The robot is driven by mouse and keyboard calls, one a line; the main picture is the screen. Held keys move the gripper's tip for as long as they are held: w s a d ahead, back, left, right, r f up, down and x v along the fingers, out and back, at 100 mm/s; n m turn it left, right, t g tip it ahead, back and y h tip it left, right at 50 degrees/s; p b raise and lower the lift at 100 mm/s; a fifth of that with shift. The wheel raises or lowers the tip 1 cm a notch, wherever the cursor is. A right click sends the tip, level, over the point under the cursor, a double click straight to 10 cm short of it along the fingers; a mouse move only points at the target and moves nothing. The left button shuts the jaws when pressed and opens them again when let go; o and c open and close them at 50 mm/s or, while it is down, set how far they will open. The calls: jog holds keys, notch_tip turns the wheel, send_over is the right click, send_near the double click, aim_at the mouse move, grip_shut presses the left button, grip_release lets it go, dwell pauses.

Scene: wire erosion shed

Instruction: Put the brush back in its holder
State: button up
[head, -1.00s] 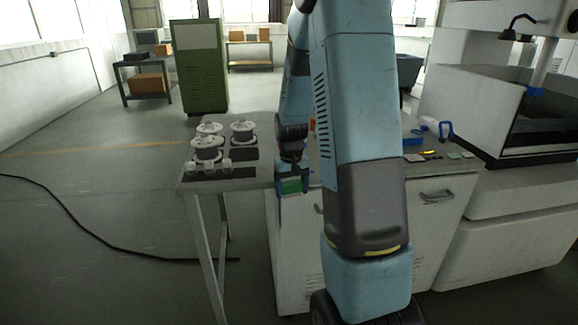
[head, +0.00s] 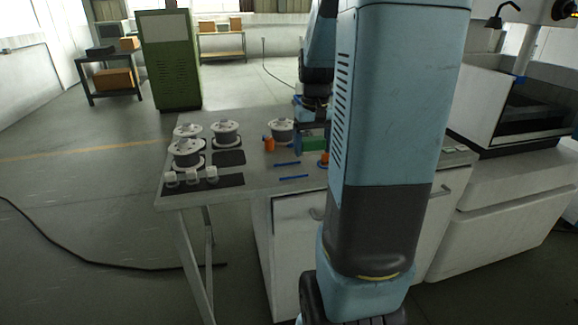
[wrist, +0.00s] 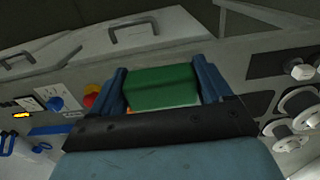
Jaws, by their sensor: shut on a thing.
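My gripper (head: 312,128) hangs over the far middle of the workbench (head: 247,186), partly behind my own arm. It is shut on a green block (head: 313,145), which I take to be the brush. In the wrist view the green block (wrist: 162,87) sits between the two blue fingers (wrist: 160,92), with a little orange showing under it. I cannot tell from these views whether the block touches the bench. I cannot pick out the brush holder for certain; my arm hides part of the bench to the right.
Wire spools (head: 187,153) and small white pieces (head: 191,177) stand on the bench's left. Another spool (head: 280,131), an orange item (head: 268,144) and two blue bars (head: 287,163) lie near my gripper. A red-yellow knob (wrist: 92,94) is beside the finger in the wrist view. A machine tank (head: 535,110) stands right.

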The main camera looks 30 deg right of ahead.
jog(key=w+f, duration=0.3)
jog(key=w, duration=0.4)
send_over(291, 172)
notch_tip(291, 172, down, 5)
jog(key=shift+f, duration=0.15)
notch_tip(291, 172, down, 3)
jog(key=shift+w+f, duration=0.1)
jog(key=shift+f, duration=0.1)
jog(key=o, duration=0.9)
jog(key=shift+o, duration=0.2)
